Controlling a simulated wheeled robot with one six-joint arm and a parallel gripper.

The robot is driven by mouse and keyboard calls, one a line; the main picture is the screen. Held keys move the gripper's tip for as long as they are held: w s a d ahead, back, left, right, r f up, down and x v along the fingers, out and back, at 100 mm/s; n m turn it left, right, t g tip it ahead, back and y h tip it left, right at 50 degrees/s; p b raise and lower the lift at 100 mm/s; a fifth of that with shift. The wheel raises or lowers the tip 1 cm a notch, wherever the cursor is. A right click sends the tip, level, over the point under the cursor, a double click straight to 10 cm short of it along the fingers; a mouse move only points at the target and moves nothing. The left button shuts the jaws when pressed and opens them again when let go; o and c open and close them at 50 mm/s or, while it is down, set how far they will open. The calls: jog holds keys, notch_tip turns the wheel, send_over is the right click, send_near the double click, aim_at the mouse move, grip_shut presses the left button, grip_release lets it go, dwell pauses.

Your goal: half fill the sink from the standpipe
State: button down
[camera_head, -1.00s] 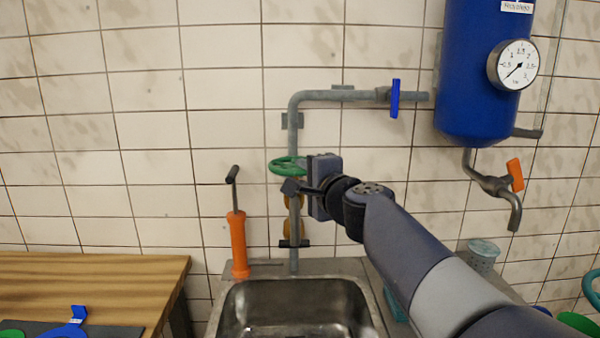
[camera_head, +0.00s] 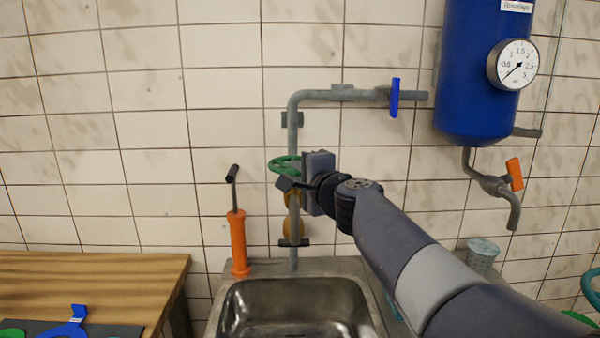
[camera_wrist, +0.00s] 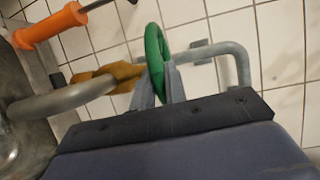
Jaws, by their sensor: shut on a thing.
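The grey standpipe (camera_head: 294,135) rises behind the sink and bends right along the wall. A green handwheel (camera_head: 284,165) sits on it above a brass-coloured body (camera_head: 293,222). My gripper (camera_head: 284,182) is at the handwheel, shut on its rim. In the wrist view the fingers (camera_wrist: 160,85) close on the green wheel (camera_wrist: 155,50). The steel sink (camera_head: 295,290) stands below; the part of its floor in view shows no clear water. A blue lever handle (camera_head: 395,98) is on the pipe's upper right run.
A blue tank (camera_head: 483,70) with a gauge (camera_head: 512,65) and an orange-handled tap (camera_head: 515,174) hangs at right. A perforated cup (camera_head: 482,255) is on the right ledge. A wooden bench (camera_head: 90,275) is at left.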

jog(key=shift+d, duration=0.1)
jog(key=shift+w+d+f+n+g+y+b, duration=0.15)
jog(key=shift+n+g+y+b, duration=0.1)
jog(key=shift+n+y+b, duration=0.2)
jog(key=shift+d+n+g+y+b, duration=0.15)
jog(key=shift+n+g+y+b, duration=0.1)
jog(key=shift+n+y+b, duration=0.15)
jog(key=y, duration=0.1)
jog(key=n+g, duration=0.1)
jog(key=n+y+b, duration=0.1)
jog(key=shift+w+d+g+y, duration=0.25)
jog(key=shift+d+g+y, duration=0.1)
jog(key=shift+d+g, duration=0.05)
jog(key=g+y, duration=0.1)
jog(key=n+g+y, duration=0.1)
jog(key=n, duration=0.1)
jog(key=shift+w+d+r+n+g+y+p, duration=0.2)
jog(key=shift+w+d+n+g+y+p, duration=0.05)
jog(key=shift+w+d+g+y+p, duration=0.15)
jog(key=shift+w+d+n+g+y+p, duration=0.15)
jog(key=shift+n+g+y+p, duration=0.35)
jog(key=shift+n+g, duration=0.35)
jog(key=shift+g, duration=0.25)
jog(key=c, duration=1.5)
grip_release()
